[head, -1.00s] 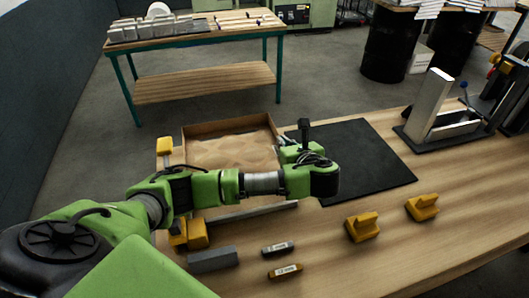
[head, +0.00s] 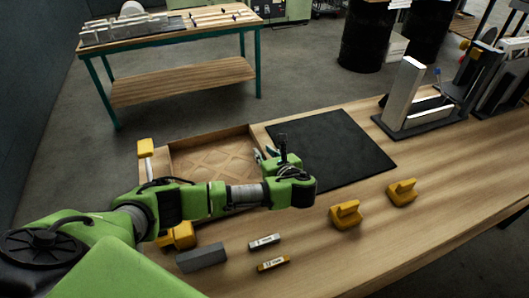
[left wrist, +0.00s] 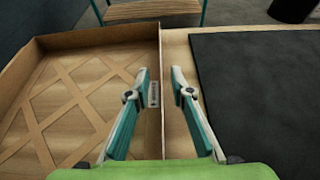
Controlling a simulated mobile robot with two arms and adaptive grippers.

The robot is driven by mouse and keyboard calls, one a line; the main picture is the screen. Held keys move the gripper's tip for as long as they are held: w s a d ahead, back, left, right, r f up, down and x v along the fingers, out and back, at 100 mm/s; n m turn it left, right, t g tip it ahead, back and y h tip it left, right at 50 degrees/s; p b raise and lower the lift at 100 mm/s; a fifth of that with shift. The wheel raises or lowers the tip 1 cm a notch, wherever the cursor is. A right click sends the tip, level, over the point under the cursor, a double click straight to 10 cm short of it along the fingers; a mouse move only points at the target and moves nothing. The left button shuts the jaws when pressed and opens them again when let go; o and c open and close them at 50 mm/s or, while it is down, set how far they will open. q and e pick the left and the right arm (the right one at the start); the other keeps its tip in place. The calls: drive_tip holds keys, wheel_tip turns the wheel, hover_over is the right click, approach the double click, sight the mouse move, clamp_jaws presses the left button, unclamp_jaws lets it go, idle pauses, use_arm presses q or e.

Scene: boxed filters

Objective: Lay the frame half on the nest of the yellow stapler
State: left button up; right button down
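A shallow brown cardboard frame half (head: 176,160), with raised walls and a diagonal lattice inside, lies on the wooden table. It also shows in the left wrist view (left wrist: 62,42). My left gripper (head: 268,154) is at its right wall. In the left wrist view my left gripper (left wrist: 160,88) is open, its teal fingers on either side of that wall, with a gap visible at each side. The stapler with a yellow knob (head: 464,45) appears to stand at the far right of the table; its nest is hard to make out. My right gripper is not in view.
A bare black mat (head: 335,150) lies right of the frame half. A black-based stand with a pale upright plate (head: 402,92) is beyond it. Yellow blocks (head: 345,214) (head: 401,192), a grey block (head: 202,257) and two small labelled bars (head: 264,242) (head: 273,263) are nearer.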

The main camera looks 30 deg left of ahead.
use_arm(q)
drive_tip(key=shift+r, duration=0.15)
drive_tip(key=shift+s+d, duration=0.2)
drive_tip(key=shift+d, duration=0.1)
drive_tip(key=v, duration=1.1)
drive_tip(key=shift+s+r, duration=0.15)
drive_tip(key=shift+r, duration=0.05)
drive_tip(key=shift+f, duration=0.1)
